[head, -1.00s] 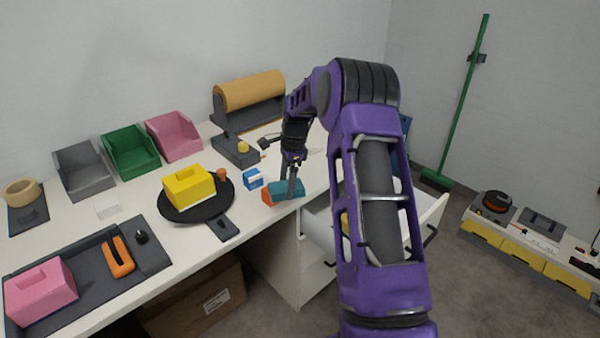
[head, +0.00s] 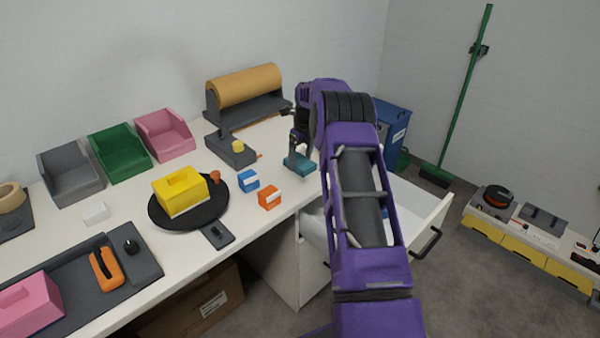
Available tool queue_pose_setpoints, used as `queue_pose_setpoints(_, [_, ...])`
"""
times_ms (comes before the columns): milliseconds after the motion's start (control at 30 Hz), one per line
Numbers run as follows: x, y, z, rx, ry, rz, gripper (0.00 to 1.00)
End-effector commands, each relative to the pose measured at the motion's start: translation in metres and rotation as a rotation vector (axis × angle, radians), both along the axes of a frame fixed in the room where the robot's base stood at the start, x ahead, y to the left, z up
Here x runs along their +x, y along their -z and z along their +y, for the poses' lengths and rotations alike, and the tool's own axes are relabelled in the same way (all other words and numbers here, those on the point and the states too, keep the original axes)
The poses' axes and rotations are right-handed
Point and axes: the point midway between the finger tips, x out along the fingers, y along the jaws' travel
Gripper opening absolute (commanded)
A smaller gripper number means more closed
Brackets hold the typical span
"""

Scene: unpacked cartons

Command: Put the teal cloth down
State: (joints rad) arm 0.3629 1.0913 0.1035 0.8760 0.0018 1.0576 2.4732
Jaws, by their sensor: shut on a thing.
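The teal cloth (head: 299,164) is a small folded block at the right part of the white table, near the open drawer. My gripper (head: 300,154) comes down over it from above, shut on it. I cannot tell whether the cloth's underside touches the table or hangs just above it. My arm hides part of the table's right end.
An orange box (head: 269,198) and a blue box (head: 248,181) stand left of the cloth. An open white drawer (head: 424,221) juts out below the table. A paper roll (head: 243,86) stands behind.

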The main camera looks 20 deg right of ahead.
Motion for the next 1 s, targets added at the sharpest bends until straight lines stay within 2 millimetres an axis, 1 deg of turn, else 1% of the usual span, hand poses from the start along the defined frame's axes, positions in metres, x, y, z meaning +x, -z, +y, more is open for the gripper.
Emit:
queue_pose_setpoints(33, [0.000, 0.006, 0.000, 0.001, 0.000, 0.001, 0.36])
queue_pose_setpoints(167, [0.000, 0.014, 0.000, 0.001, 0.000, -0.001, 0.36])
queue_pose_setpoints(233, [0.000, 0.022, 0.000, 0.001, 0.000, -0.001, 0.36])
queue_pose_setpoints(400, [0.000, 0.045, 0.000, 0.001, 0.001, 0.000, 0.36])
queue_pose_setpoints(467, [0.000, 0.048, 0.000, 0.001, 0.000, -0.001, 0.36])
queue_pose_setpoints(667, [0.000, 0.048, 0.000, 0.000, -0.001, -0.001, 0.36])
queue_pose_setpoints(800, [0.000, 0.052, 0.000, 0.000, -0.001, -0.001, 0.36])
queue_pose_setpoints(833, [0.000, 0.051, 0.000, 0.000, -0.001, -0.001, 0.84])
queue_pose_setpoints(900, [0.000, 0.051, 0.000, 0.000, -0.001, -0.001, 0.96])
queue_pose_setpoints(933, [0.000, 0.051, 0.000, 0.000, -0.001, -0.001, 1.00])
queue_pose_setpoints(1000, [0.000, 0.051, 0.000, 0.000, -0.001, -0.001, 1.00])
